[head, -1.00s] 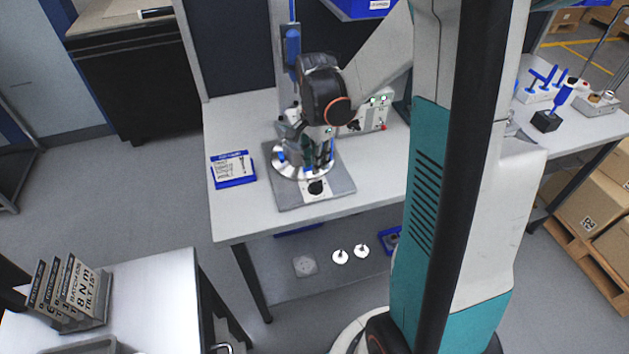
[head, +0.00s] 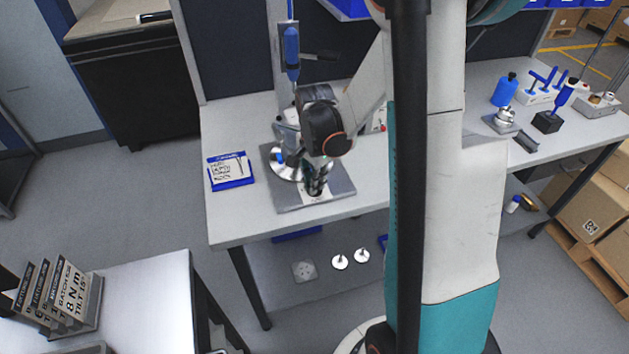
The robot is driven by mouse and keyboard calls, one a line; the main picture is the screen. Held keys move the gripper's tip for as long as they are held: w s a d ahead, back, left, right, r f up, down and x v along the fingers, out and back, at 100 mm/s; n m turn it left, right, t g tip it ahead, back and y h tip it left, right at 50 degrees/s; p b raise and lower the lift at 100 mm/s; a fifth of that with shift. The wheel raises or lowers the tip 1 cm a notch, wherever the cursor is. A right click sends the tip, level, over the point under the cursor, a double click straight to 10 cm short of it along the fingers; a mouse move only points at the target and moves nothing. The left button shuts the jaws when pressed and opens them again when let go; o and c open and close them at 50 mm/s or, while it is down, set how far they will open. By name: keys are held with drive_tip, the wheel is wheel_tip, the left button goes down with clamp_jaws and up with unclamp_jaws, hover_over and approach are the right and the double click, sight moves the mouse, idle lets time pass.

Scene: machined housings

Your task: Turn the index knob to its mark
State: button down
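The grey fixture plate (head: 288,204) lies on the workbench, with a round silver disc (head: 283,172) on its back left part. A white label patch (head: 313,199) sits at the plate's front middle, where the dark index knob is. My gripper (head: 316,188) points down over this patch, to the front right of the disc. Its fingers hide most or all of the knob. I cannot tell whether they touch it, or whether they are open or shut. The knob's pointer and mark cannot be read from here.
A blue tray with a printed card (head: 232,171) lies left of the plate. A post with a blue-handled tool (head: 291,50) rises behind it. A blue bottle (head: 505,90) and several tools stand at the bench's right. The bench front left (head: 232,222) is clear.

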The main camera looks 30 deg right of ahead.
drive_tip(key=shift+n, duration=0.4)
drive_tip(key=n, duration=0.3)
drive_tip(key=shift+b, duration=0.3)
drive_tip(key=shift+n, duration=2.5)
drive_tip(key=c, duration=1.9)
unclamp_jaws()
drive_tip(key=shift+c, duration=0.2)
wheel_tip(320, 180, up, 12)
